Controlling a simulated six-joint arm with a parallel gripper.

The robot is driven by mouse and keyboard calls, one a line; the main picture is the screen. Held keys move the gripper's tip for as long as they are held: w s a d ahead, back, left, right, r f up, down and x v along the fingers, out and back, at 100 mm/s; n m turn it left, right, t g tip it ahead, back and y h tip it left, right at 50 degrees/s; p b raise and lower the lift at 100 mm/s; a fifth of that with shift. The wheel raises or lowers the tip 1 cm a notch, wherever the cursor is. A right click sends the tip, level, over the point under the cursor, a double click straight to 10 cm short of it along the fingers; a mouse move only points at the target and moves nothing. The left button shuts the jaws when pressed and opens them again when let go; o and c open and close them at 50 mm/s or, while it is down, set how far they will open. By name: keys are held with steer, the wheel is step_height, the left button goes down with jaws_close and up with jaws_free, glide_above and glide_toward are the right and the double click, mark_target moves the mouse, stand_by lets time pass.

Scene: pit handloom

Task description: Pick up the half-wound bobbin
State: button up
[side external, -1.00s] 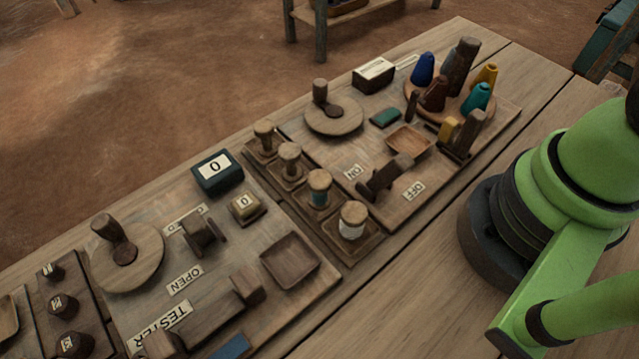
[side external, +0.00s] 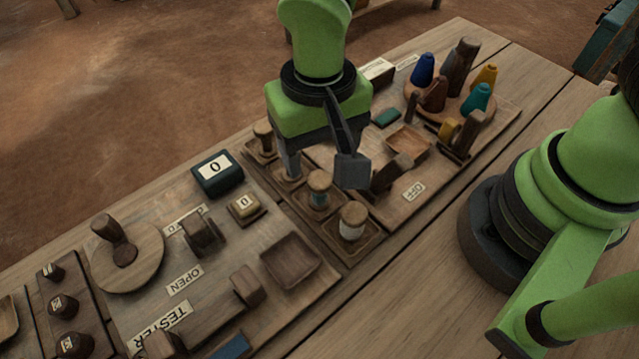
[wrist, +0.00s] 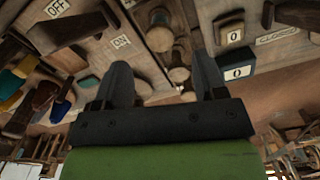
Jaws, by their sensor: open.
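A row of wooden bobbins stands upright in square holders mid-bench. The bobbin with a teal thread band (side external: 319,190) and the nearest, with a white band (side external: 352,221), show clearly. Which is the half-wound one is hard to tell, though the teal band looks partial. In the wrist view, round bobbin tops (wrist: 160,38) show between the fingers.
A dark counter block (side external: 217,173) and an empty square tray (side external: 291,260) lie left of and below the row. To the right are a small tray (side external: 408,140), a lever (side external: 391,172) and a round stand with coloured cones (side external: 423,69).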

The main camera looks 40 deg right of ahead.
mark_target(319, 179)
step_height(319, 179, down, 7)
steer(key=shift+r, duration=0.2)
steer(key=c, duration=1)
